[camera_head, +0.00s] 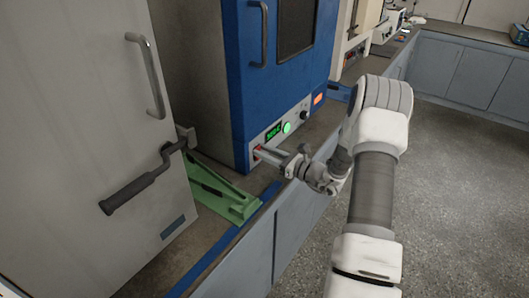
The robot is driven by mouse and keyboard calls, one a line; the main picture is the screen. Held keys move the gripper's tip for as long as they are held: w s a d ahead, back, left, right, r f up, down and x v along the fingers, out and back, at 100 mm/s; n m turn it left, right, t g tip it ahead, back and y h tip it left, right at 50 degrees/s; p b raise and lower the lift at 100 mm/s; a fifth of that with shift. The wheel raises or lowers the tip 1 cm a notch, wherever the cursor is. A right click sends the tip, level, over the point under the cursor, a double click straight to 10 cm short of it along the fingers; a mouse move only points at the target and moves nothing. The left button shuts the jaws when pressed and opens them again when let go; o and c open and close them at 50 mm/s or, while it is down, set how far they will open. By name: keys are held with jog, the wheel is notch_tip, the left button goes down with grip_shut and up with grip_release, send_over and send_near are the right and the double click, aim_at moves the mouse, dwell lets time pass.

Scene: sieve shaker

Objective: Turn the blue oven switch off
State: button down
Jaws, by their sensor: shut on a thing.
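The blue oven (285,70) stands on the bench in the middle of the head view, its door closed. Its pale lower front panel has a lit green display (273,131), a round green light (287,127), a dark knob (304,115) and an orange lit part (318,98). My gripper (262,154) is at the lower left of this panel, its fingertips against the front. It is shut on a small reddish part there, seemingly the oven's switch, which the fingers mostly hide. The switch's position cannot be made out.
A large grey cabinet (95,110) with a dark lever (140,188) stands close on the left. A green bracket (222,197) lies on the bench below my gripper's left side. The bench edge runs under my wrist. Open floor (455,180) lies to the right.

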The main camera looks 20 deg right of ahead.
jog(key=f+t+b, duration=0.1)
jog(key=b, duration=0.2)
jog(key=shift+s+d+y, duration=0.1)
jog(key=shift+y, duration=0.2)
jog(key=shift+t+y+b, duration=0.5)
jog(key=shift+t+b, duration=0.4)
jog(key=shift+b, duration=0.25)
jog(key=c, duration=0.6)
grip_release()
jog(key=shift+s, duration=0.1)
